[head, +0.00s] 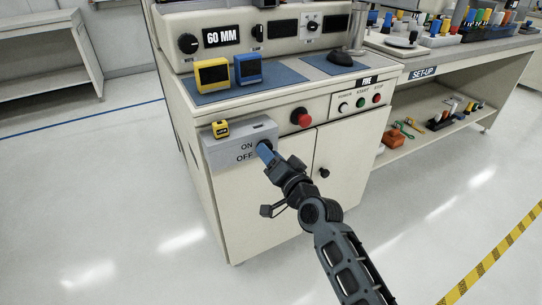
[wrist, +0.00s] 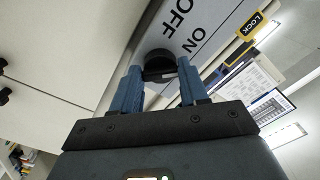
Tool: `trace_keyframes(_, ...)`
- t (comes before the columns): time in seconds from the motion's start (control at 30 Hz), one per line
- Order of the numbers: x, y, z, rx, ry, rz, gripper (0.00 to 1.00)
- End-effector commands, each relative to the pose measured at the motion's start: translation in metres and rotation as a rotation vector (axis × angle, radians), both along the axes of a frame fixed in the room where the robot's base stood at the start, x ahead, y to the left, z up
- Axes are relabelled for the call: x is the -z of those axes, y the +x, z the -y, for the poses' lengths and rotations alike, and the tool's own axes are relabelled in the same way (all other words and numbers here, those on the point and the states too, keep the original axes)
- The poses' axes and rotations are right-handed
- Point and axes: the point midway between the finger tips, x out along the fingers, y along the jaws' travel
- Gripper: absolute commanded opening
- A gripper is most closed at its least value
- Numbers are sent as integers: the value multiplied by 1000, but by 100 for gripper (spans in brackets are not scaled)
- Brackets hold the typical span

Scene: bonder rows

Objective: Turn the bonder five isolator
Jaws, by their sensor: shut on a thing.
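The bonder five isolator is a grey box (head: 228,155) on the left front of the cream machine, with ON above OFF printed on its face. It also shows in the wrist view (wrist: 205,37), tilted. Its black knob (wrist: 160,62) sits between my blue fingers. My gripper (head: 266,150) is shut on the knob, and in the head view its fingers hide the knob. Which label the knob points to cannot be told. A yellow LOCK tag (head: 220,129) sits at the top of the box, and it also shows in the wrist view (wrist: 250,24). The machine bears a FIVE label (head: 367,80).
A red button (head: 301,117) and a small START/STOP panel (head: 361,100) are right of the box. Yellow (head: 212,75) and blue (head: 248,69) blocks stand on the worktop. A set-up bench (head: 450,72) stands at the right. The floor in front is clear.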

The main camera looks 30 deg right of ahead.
Motion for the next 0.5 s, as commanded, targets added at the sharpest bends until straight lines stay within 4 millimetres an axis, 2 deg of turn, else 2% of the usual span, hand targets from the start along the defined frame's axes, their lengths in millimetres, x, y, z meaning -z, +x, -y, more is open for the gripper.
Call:
trace_keyframes(0.03, -1, 0, 1, 1, 2, 1, 45)
trace_keyframes(0.3, 0, 0, 0, 1, 1, 1, 69)
trace_keyframes(0.5, 0, 0, 0, 0, 0, 0, 69)
